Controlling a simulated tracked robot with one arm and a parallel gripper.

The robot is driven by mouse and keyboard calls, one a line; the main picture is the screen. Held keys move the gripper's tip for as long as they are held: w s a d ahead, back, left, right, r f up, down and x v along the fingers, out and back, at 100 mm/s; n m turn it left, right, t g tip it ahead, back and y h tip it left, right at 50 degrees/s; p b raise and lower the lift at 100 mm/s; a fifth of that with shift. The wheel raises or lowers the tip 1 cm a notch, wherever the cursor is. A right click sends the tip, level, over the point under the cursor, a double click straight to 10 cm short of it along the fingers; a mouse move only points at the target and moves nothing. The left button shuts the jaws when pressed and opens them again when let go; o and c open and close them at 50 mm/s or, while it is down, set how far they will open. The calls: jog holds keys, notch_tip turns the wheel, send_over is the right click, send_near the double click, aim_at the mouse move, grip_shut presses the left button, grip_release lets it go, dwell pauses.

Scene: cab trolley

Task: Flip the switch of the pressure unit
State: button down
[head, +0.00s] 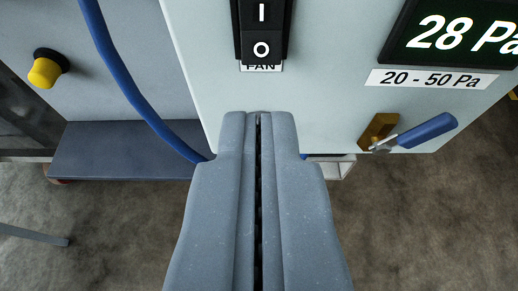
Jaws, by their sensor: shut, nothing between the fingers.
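The pressure unit (330,80) is a pale grey panel in the upper middle and right of the head view. Its switch (262,30) is a black rocker marked I above and O below, with a label reading FAN under it; its top is cut off by the picture edge. A dark display (460,32) at the upper right shows 28 Pa in white. My gripper (258,118) is shut and empty, its fingertips below the switch and the FAN label in the picture. I cannot tell how far the tips are from the panel.
A label reading 20 - 50 Pa (430,79) sits under the display. A blue-handled valve (425,131) with a brass body juts from the panel's lower right. A blue hose (115,70) curves down at left. A yellow knob (45,72) is at far left. Bare floor (430,220) lies below.

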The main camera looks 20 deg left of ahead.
aim_at(256, 48)
jog(key=x, duration=0.9)
jog(key=shift+f+b, duration=0.25)
jog(key=shift+b, duration=0.15)
jog(key=shift+a+r+t, duration=0.1)
jog(key=shift+r+t, duration=0.05)
jog(key=shift+t, duration=0.15)
jog(key=shift+r, duration=0.1)
jog(key=shift+w+r+p, duration=0.15)
jog(key=shift+r+p, duration=0.45)
jog(key=shift+r, duration=0.4)
